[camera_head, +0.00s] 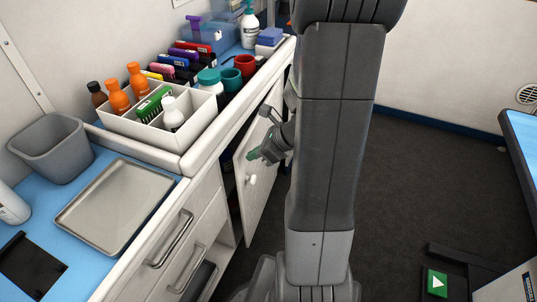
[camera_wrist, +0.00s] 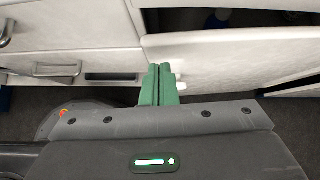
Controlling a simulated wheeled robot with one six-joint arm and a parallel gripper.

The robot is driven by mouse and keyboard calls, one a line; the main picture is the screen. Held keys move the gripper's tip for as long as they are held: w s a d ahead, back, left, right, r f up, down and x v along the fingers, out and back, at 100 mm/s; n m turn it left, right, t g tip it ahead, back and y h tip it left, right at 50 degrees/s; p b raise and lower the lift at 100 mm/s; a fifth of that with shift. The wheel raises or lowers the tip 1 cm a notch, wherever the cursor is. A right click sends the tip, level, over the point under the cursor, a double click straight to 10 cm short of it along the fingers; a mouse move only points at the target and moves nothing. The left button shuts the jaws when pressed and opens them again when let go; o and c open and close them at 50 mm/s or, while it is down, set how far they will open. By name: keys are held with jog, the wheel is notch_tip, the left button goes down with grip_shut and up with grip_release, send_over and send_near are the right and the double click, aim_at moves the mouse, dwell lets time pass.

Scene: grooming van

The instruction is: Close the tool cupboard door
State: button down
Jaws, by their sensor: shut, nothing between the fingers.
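The white tool cupboard door (camera_head: 264,190) stands partly open below the counter, swung out from the cabinet front. A small white knob (camera_head: 252,180) sits on its face near the free edge. In the wrist view the door (camera_wrist: 235,55) runs across the right side, with a dark gap behind it into the cupboard. My gripper (camera_head: 253,155) is at the outer face of the door, just above the knob. Its green fingers (camera_wrist: 160,72) are closed together with nothing between them, near the door's free edge. I cannot tell if they touch the door.
Drawers with metal handles (camera_head: 175,239) are left of the door. On the counter are a metal tray (camera_head: 116,204), a grey bin (camera_head: 52,147) and a white caddy (camera_head: 150,133) with bottles. The dark floor (camera_head: 430,180) to the right is mostly clear. A blue-topped table (camera_head: 524,140) stands at the right edge.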

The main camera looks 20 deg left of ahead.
aim_at(237, 153)
jog(key=shift+a, duration=0.85)
jog(key=a, duration=0.3)
jog(key=shift+a+m+t+p, duration=0.3)
jog(key=shift+a+m+p, duration=0.05)
jog(key=shift+m+p, duration=0.05)
jog(key=shift+a+r, duration=0.15)
jog(key=shift+a, duration=0.25)
